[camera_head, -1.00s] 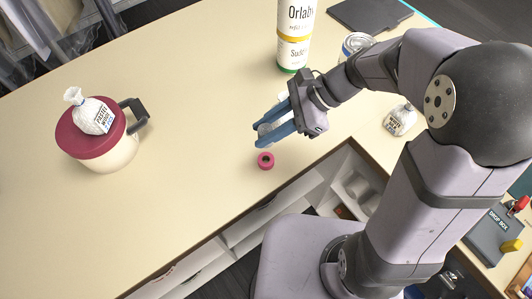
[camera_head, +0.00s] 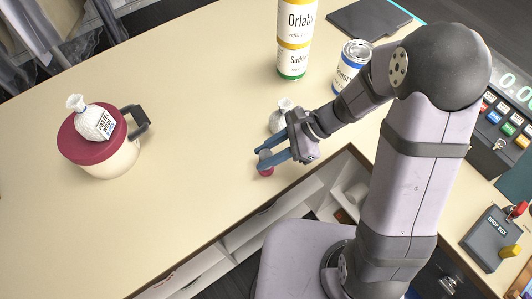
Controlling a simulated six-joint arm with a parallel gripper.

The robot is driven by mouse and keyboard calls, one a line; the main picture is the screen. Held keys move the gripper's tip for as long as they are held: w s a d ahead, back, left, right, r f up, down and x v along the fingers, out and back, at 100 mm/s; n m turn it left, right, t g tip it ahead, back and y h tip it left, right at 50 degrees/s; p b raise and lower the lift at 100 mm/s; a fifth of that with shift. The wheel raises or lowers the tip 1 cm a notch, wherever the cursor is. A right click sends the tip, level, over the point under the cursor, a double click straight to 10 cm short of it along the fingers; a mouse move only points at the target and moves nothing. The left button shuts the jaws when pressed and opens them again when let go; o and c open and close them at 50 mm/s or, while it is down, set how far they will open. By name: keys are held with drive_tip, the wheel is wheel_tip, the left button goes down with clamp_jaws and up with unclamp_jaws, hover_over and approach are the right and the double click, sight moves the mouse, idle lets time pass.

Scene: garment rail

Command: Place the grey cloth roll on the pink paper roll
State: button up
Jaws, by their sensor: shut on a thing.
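The pink paper roll (camera_head: 266,172) stands near the front edge of the table, partly covered by my fingers. My gripper (camera_head: 260,158) is low over it, with its blue fingers shut on the small grey cloth roll (camera_head: 266,154). The grey roll shows only in part between the fingers, directly above the pink roll. Whether the two rolls touch cannot be told from this view.
A white tied bag (camera_head: 281,117) stands close behind my gripper. A tall bottle (camera_head: 294,40) and a can (camera_head: 351,66) stand farther back. A lidded pot (camera_head: 108,155) carrying another bag (camera_head: 93,122) is at left. The tabletop (camera_head: 190,110) between is clear.

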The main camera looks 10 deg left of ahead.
drive_tip(key=shift+f, duration=0.25)
drive_tip(key=o, duration=1)
drive_tip(key=shift+r, duration=0.15)
drive_tip(key=shift+d+r, duration=0.15)
drive_tip(key=b+v, duration=0.2)
drive_tip(key=v, duration=0.9)
drive_tip(key=shift+d+r, duration=0.25)
drive_tip(key=shift+w, duration=0.1)
